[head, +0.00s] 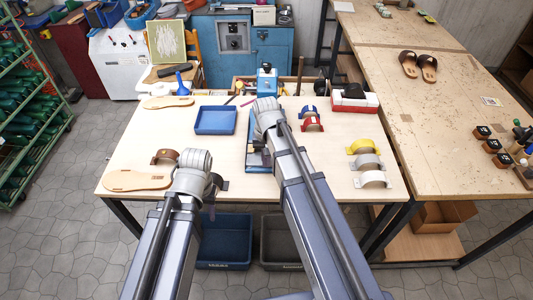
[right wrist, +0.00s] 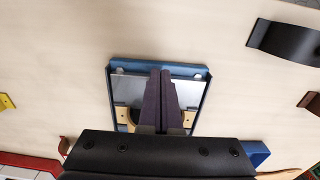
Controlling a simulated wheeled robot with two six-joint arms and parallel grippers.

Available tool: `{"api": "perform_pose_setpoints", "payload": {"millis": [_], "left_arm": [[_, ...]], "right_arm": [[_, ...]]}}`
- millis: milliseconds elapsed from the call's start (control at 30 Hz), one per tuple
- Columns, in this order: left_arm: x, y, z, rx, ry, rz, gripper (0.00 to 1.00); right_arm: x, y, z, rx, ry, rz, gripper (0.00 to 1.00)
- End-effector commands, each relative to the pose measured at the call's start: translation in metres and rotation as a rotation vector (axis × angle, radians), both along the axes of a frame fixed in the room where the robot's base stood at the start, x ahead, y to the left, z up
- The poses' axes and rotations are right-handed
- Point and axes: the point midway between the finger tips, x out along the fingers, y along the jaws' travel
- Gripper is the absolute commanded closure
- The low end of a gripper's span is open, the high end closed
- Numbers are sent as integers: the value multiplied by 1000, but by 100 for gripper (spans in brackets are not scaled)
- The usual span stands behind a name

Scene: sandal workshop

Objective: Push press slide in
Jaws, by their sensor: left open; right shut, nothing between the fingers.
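The press has a blue frame (head: 251,160), largely hidden behind my right arm in the head view. In the right wrist view its blue rim (right wrist: 160,65) surrounds a grey metal plate (right wrist: 133,88) with tan pieces (right wrist: 122,116) near my fingers. My right gripper (right wrist: 166,75) is shut and empty, its fingertips over the plate; I cannot tell whether they touch it. Its wrist (head: 267,115) covers the fingers in the head view. My left gripper (head: 193,170) is above the table's left part, by a tan sole (head: 138,180); its fingers are mostly hidden.
A blue tray (head: 216,121) stands left of the press. Colored straps, including a yellow one (head: 364,147), stand at the right. A brown strap (head: 164,156) is near my left gripper. A red-and-white box (head: 355,103) is at the back right. Bare table lies between.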

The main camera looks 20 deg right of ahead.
Motion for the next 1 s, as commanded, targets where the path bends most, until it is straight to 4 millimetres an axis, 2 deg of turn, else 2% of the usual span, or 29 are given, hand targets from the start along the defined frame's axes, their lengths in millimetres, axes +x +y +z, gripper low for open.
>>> {"api": "perform_pose_setpoints", "payload": {"millis": [167,567,1000], "left_arm": [[0,0,-10,0,0,0,52],[0,0,-9,0,0,0,52],[0,0,-9,0,0,0,52]], "right_arm": [[0,0,-10,0,0,0,100],[1,0,-9,0,0,0,100],[26,-7,-9,0,-1,0,100]]}}
